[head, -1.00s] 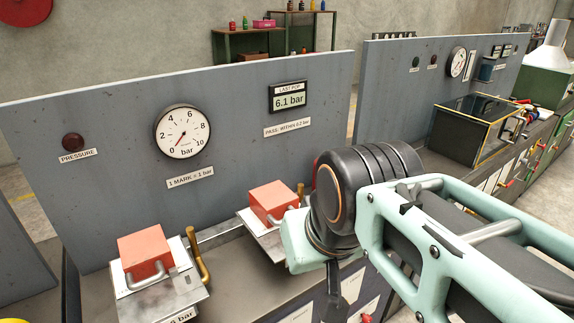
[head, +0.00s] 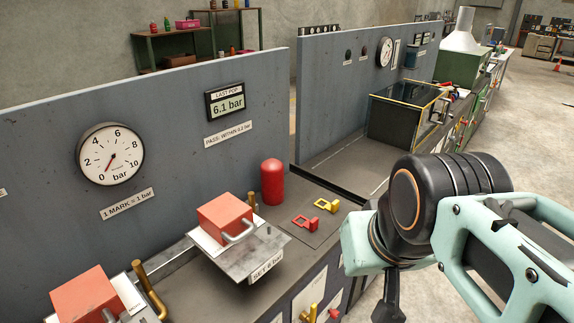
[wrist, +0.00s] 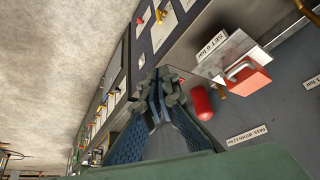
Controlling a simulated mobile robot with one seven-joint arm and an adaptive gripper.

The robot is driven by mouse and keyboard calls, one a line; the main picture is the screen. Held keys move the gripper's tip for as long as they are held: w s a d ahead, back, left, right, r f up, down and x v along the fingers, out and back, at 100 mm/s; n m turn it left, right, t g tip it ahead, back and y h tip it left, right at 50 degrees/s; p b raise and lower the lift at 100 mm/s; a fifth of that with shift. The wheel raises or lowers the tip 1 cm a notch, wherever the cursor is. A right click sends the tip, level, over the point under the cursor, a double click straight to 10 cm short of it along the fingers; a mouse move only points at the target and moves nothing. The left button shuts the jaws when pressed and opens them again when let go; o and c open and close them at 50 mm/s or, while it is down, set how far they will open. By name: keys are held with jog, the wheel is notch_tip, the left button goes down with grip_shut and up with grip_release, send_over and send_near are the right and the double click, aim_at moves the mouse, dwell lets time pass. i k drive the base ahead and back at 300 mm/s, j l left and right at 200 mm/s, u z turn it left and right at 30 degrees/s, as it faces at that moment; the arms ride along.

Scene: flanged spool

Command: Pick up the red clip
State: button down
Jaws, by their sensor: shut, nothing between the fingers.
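The red clip (head: 305,223) lies flat on the grey bench in the head view, in front of a red cylinder (head: 272,182). A yellow clip (head: 327,205) lies just right of and behind it. My gripper (head: 388,300) is at the lower right, in front of the bench and apart from the clip; its fingertips are cut off or hard to see there. In the wrist view my gripper (wrist: 160,84) shows its fingers together, with nothing held. The red cylinder (wrist: 202,100) shows beside the fingers; I cannot make out the red clip clearly there.
A plate with an orange-red block (head: 225,215) stands left of the clips, with another block (head: 88,295) further left. A grey panel with a gauge (head: 111,154) rises behind. A dark box with yellow edges (head: 405,115) stands further back. The bench right of the cylinder is mostly clear.

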aim_at(311, 225)
jog(key=i+l+u, duration=0.25)
jog(key=u, duration=0.15)
jog(key=i+l+u, duration=0.4)
jog(key=k+j, duration=0.15)
jog(key=j, duration=0.2)
jog(key=i+l, duration=0.1)
jog(key=l, duration=0.25)
